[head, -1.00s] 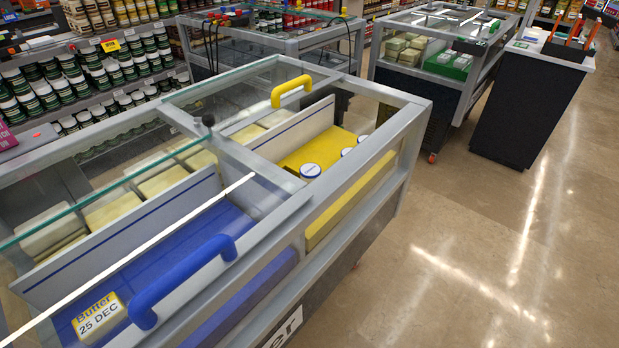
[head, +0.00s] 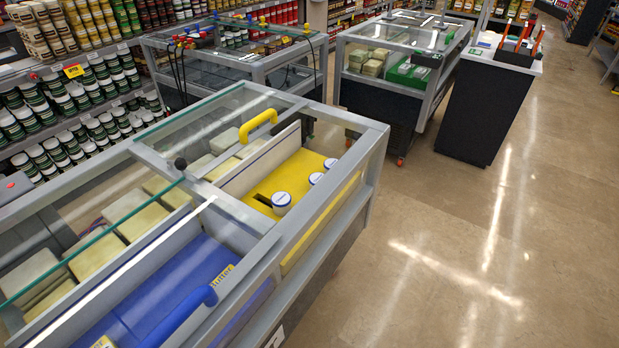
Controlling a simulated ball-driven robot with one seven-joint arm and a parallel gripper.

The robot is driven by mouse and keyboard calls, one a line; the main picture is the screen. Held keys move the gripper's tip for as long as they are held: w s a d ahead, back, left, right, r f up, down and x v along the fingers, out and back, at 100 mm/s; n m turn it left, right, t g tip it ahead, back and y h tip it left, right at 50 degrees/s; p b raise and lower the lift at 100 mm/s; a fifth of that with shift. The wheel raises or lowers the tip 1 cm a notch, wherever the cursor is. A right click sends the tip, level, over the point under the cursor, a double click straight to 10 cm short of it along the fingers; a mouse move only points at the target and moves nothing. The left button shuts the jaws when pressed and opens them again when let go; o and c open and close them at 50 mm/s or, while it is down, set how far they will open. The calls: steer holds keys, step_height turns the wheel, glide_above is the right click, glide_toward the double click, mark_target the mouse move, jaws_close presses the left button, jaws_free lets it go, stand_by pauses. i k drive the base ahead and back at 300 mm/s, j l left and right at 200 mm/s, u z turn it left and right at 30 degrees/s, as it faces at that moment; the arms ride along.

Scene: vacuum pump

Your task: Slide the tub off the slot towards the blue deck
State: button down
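The yellow deck (head: 305,163) lies in the right compartment of the glass-topped freezer. A white-lidded tub (head: 281,203) stands near its front left end, beside a dark slot (head: 262,200); I cannot tell how much of the slot the tub covers. Two more white-lidded tubs, one in the middle (head: 315,179) and one farther back (head: 330,163), stand along the right side. The blue deck (head: 165,290) lies in the left compartment, partly behind the blue handle (head: 182,318). A grey frame bar (head: 225,215) runs between the two decks. My gripper is not in view.
A yellow handle (head: 259,124) rises over the back. A dark knob (head: 180,163) sits on the glass edge. Pale blocks (head: 142,222) lie behind a white divider. A butter pack (head: 103,342) is cut off below. Open floor (head: 470,240) lies right.

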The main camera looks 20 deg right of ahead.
mark_target(281, 200)
steer(key=l+z, duration=0.1)
steer(key=z, duration=0.3)
steer(key=i+z, duration=0.15)
steer(key=z, duration=0.25)
steer(key=i+z, duration=0.1)
steer(key=z, duration=0.3)
steer(key=i, duration=3.8)
steer(key=i+l+u, duration=0.15)
steer(key=i+u, duration=0.25)
steer(key=i, duration=0.15)
steer(key=i+l+u, duration=0.45)
steer(key=i+j, duration=0.05)
steer(key=j, duration=0.05)
